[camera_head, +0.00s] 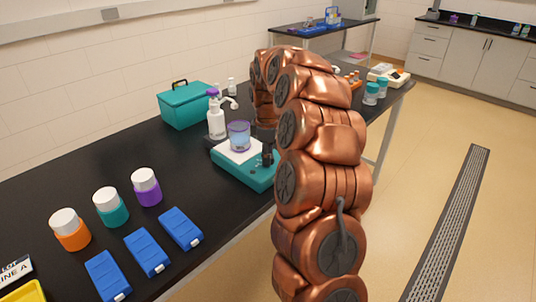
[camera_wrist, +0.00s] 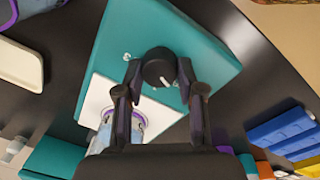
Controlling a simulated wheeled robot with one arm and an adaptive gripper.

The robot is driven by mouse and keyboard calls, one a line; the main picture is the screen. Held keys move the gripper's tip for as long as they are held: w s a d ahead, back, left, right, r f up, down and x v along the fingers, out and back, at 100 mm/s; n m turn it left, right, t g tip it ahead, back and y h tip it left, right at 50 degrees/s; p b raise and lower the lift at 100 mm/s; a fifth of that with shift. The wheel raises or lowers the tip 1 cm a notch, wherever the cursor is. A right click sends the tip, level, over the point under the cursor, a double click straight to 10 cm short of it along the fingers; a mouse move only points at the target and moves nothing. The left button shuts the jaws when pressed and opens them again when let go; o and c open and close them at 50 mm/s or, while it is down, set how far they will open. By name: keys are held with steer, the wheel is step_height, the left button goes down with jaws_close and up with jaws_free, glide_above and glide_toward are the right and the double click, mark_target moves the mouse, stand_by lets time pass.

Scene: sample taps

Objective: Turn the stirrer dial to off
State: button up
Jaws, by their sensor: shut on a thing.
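The stirrer (camera_head: 241,171) is a teal box with a white top plate on the black bench, in the middle of the head view. A blue-tinted beaker (camera_head: 238,135) stands on its plate. In the wrist view the stirrer (camera_wrist: 205,45) fills the upper middle. Its dial (camera_wrist: 159,67) is a round black knob with a white pointer mark, on the teal face. My gripper (camera_wrist: 160,76) is shut on the dial, one finger on each side. In the head view my gripper (camera_head: 267,155) is dark and small at the stirrer's front, and the dial is hidden there.
Several capped jars (camera_head: 146,187) and blue boxes (camera_head: 147,252) are at the near left. Bare bench (camera_head: 60,185) lies left of the stirrer.

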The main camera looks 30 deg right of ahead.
steer(key=shift+r, duration=0.1)
steer(key=o, duration=1.1)
steer(key=shift+o, duration=0.2)
step_height(320, 180, up, 12)
steer(key=shift+s+a, duration=0.25)
stand_by(0.3)
